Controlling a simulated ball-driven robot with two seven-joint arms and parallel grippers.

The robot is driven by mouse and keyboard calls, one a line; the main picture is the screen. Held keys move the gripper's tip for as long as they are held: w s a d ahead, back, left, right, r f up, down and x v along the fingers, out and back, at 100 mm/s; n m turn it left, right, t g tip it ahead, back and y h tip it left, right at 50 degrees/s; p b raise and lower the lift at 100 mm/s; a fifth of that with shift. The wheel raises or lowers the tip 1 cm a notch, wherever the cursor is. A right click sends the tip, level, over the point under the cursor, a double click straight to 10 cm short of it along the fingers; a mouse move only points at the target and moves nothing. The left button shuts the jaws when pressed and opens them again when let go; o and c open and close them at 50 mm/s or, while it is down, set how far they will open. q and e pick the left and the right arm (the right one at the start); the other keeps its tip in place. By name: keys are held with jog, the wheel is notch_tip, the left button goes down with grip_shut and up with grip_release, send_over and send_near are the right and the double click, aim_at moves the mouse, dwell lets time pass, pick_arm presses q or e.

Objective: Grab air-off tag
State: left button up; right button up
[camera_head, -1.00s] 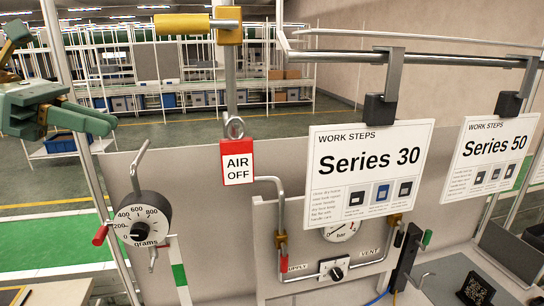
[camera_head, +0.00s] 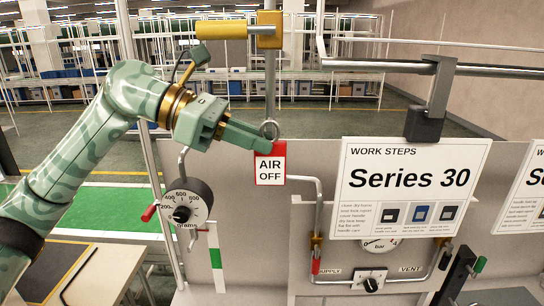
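The red and white air-off tag (camera_head: 270,168) hangs upright below a metal ring (camera_head: 269,129) on the vertical grey pipe, in the middle of the head view. My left gripper (camera_head: 262,143) comes in from the left, with its green fingertips at the tag's top edge, just below and beside the ring. The fingers are seen side-on and overlap, so their gap is hidden. I cannot tell whether they touch the tag. My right gripper is not in view.
A yellow valve handle (camera_head: 222,30) is above the gripper. A grams dial (camera_head: 186,206) stands below left of the tag. A bent supply pipe (camera_head: 318,205) and a pressure gauge (camera_head: 381,245) are below right.

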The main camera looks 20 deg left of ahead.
aim_at(281, 184)
pick_arm(q)
jog(key=p+x, duration=0.2)
jog(key=x, duration=0.2)
jog(key=shift+w+d+f, duration=0.1)
jog(key=shift+d+f, duration=0.05)
jog(key=shift+f, duration=0.1)
jog(key=shift+w+d+f, duration=0.1)
jog(key=shift+d, duration=0.05)
grip_shut()
